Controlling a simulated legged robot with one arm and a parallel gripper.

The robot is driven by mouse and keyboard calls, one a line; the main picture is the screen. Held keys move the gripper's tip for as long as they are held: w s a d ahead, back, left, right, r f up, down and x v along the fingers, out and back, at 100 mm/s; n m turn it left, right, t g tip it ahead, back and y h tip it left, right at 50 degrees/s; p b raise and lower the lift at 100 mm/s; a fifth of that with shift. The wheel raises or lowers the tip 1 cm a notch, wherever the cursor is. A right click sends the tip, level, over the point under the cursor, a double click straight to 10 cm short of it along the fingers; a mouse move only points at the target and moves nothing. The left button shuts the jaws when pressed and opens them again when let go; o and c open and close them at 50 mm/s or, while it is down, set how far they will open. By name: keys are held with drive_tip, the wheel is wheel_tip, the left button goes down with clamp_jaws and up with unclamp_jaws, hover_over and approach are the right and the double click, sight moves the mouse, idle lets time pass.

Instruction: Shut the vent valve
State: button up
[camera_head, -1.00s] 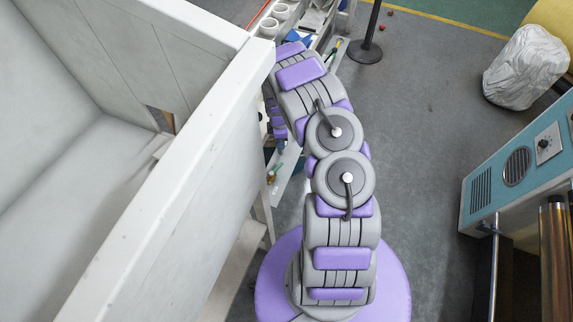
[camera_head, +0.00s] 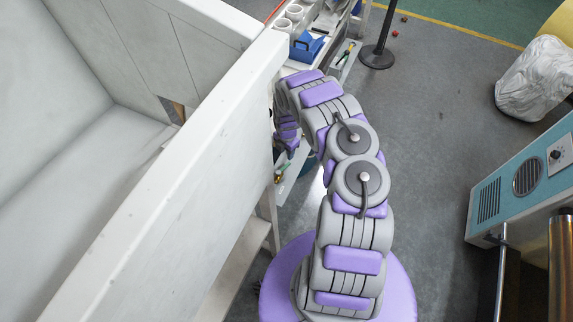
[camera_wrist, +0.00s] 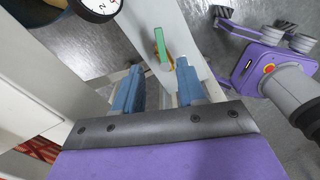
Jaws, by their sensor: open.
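In the wrist view, a valve with a green lever (camera_wrist: 161,45) and a brass-coloured body is mounted on a pale grey panel (camera_wrist: 188,32). I take it to be the vent valve. The lever points up and slightly left in the picture. My gripper (camera_wrist: 160,72) has its two blue fingers apart, with nothing between them. The valve shows just beyond the fingertips, about in line with the gap; I cannot tell whether they touch it.
A round gauge (camera_wrist: 97,6) is near the valve. A high white wall (camera_head: 185,165) stands close left of my arm. A blue box (camera_head: 306,46) and white cups (camera_head: 294,12) are at the back. A black post (camera_head: 376,55) and teal machine (camera_head: 520,185) stand right; floor between is open.

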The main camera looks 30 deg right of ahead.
sight(286, 165)
wheel_tip(286, 165, down, 10)
drive_tip(key=shift+r+b, duration=0.25)
drive_tip(key=shift+b, duration=0.95)
clamp_jaws()
